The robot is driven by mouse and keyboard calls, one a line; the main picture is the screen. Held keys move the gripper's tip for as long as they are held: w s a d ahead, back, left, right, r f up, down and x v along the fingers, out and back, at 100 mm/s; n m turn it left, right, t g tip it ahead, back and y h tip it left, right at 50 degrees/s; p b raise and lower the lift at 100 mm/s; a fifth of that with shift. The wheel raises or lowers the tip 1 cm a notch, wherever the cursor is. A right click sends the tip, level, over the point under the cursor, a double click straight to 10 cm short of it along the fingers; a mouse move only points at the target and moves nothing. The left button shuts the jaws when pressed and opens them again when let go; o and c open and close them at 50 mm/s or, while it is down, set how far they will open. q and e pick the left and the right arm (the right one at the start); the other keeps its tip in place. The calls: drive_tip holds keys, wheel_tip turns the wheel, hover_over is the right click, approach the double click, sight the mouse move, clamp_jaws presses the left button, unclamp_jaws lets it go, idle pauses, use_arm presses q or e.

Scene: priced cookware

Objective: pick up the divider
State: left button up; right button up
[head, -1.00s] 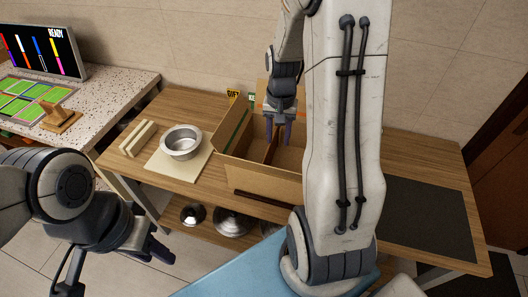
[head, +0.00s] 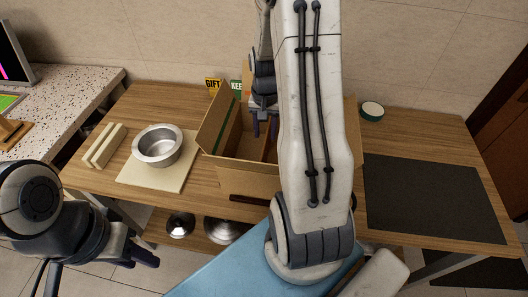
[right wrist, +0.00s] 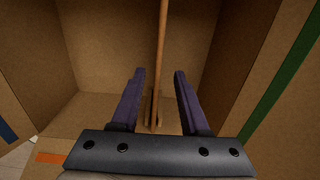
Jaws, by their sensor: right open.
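The divider (right wrist: 162,55) is a thin brown upright panel inside the open cardboard box (head: 248,184). In the right wrist view it runs between the two purple fingers of my right gripper (right wrist: 155,100), with a gap on each side. That gripper is open and points down into the box; it also shows in the head view (head: 264,129). In the head view my right arm hides much of the box and most of the divider. My left gripper (head: 143,258) hangs in front of the table at lower left, away from the box; its finger gap is unclear.
A metal pot (head: 158,147) stands on a pale board (head: 180,182), beside cream slabs (head: 105,146). GIFT (head: 213,85) and KEEP (head: 236,88) signs stand behind the box. A green-and-white round item (head: 372,111) and a dark mat (head: 432,195) are at right. Lids (head: 221,230) lie on the lower shelf.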

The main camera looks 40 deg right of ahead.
sight(265, 152)
drive_tip(key=f, duration=0.4)
drive_tip(key=s+f+p, duration=0.1)
drive_tip(key=f, duration=0.2)
drive_tip(key=shift+a+f, duration=0.1)
drive_tip(key=shift+a, duration=0.15)
drive_tip(key=shift+w+f, duration=0.15)
drive_tip(key=shift+f, duration=0.5)
clamp_jaws()
